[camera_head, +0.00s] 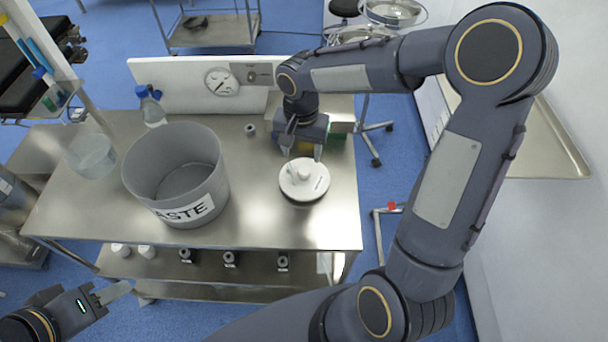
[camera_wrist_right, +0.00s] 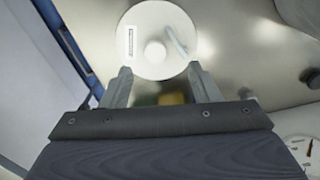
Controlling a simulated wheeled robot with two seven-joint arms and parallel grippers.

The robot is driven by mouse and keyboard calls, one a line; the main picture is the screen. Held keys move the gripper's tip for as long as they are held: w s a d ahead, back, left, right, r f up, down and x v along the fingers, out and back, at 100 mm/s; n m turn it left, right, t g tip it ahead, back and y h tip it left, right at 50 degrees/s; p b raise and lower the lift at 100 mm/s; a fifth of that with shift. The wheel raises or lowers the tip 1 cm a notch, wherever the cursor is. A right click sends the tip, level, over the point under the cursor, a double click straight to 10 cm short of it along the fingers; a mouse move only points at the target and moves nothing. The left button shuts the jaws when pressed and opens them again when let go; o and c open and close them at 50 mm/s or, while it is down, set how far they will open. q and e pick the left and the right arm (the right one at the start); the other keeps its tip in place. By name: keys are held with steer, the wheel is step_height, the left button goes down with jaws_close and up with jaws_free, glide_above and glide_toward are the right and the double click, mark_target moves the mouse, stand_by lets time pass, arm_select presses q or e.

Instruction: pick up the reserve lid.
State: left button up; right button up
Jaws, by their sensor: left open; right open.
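The reserve lid, a round white lid (camera_head: 304,180) with a central knob and a raised handle, lies on the steel table at the right of the waste bin. It also shows in the right wrist view (camera_wrist_right: 136,42), just beyond the fingertips. My right gripper (camera_head: 304,153) is open and empty, close behind the lid; its two fingers (camera_wrist_right: 160,72) point toward the lid's near edge, with the knob between their lines. I cannot tell whether the fingers touch the lid. My left gripper (camera_head: 115,290) is open and empty at the lower left, off the table's front edge.
A grey bin marked WASTE (camera_head: 180,206) stands on the steel table (camera_head: 270,233). A clear container (camera_head: 91,154) and a blue-capped bottle (camera_head: 151,108) stand at the left. A white panel with a gauge (camera_head: 222,82) backs the table. A yellow-green box (camera_head: 340,126) is beside my right gripper.

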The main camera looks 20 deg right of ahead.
mark_target(304, 170)
steer(key=f, duration=0.2)
steer(key=f+p, duration=0.1)
steer(key=f, duration=0.4)
steer(key=shift+s+d+f, duration=0.15)
steer(key=shift+d+f, duration=0.15)
steer(key=shift+f, duration=0.05)
steer(key=c, duration=1.2)
steer(key=shift+r, duration=0.1)
